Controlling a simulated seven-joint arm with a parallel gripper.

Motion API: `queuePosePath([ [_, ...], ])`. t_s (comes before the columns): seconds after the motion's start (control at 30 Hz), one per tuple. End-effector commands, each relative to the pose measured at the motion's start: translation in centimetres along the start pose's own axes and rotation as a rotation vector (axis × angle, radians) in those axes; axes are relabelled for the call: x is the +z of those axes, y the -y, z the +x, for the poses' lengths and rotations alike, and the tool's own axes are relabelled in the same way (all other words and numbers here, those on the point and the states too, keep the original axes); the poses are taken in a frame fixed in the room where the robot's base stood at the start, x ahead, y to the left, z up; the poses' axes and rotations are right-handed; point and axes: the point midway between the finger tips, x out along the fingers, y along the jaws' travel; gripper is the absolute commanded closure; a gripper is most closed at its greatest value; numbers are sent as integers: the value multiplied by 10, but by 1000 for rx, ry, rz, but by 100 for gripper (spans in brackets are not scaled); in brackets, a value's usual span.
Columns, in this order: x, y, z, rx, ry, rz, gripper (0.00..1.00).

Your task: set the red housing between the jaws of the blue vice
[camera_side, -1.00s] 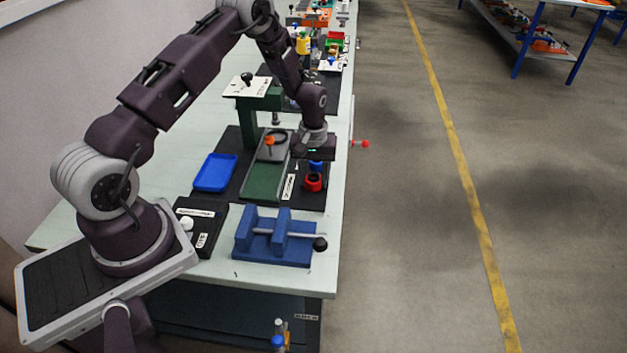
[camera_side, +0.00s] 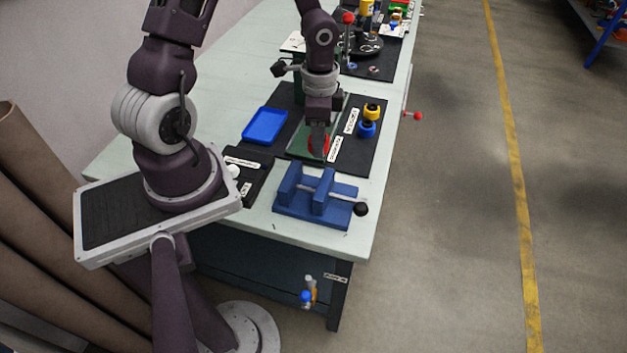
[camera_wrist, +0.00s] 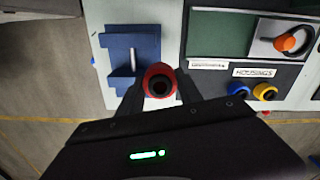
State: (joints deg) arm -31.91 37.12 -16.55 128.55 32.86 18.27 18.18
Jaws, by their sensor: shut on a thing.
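The red housing (camera_side: 319,146) is held in my gripper (camera_side: 320,152), above the bench just behind the blue vice (camera_side: 318,196). In the wrist view the red housing (camera_wrist: 160,80) is a short ring with a dark bore, between the fingers of my gripper (camera_wrist: 160,90). The blue vice (camera_wrist: 127,58) lies next to it, up and to the left in that view. The vice has two upright blue jaws with a gap between them, a light screw bar and a black knob. The finger tips are partly hidden by the housing.
A blue housing (camera_side: 366,129) and a yellow housing (camera_side: 372,111) stand on the black mat by a label. A blue tray (camera_side: 265,126) and a green fixture (camera_side: 300,147) are behind the vice. A black box with a white knob (camera_side: 234,171) sits left of it.

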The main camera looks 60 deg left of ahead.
Motion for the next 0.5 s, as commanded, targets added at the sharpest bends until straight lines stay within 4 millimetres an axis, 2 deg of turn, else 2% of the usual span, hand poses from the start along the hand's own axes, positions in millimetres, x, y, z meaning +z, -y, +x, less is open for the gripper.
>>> queuePosePath([
  [0.1, 12, -18, -3, 0, 0, 188, 100],
  [0.17, 14, -22, 3, 2, 2, 233, 100],
  [0.3, 15, -25, 36, 5, 4, 253, 100],
  [0.5, 16, -24, 74, 4, 6, 250, 100],
])
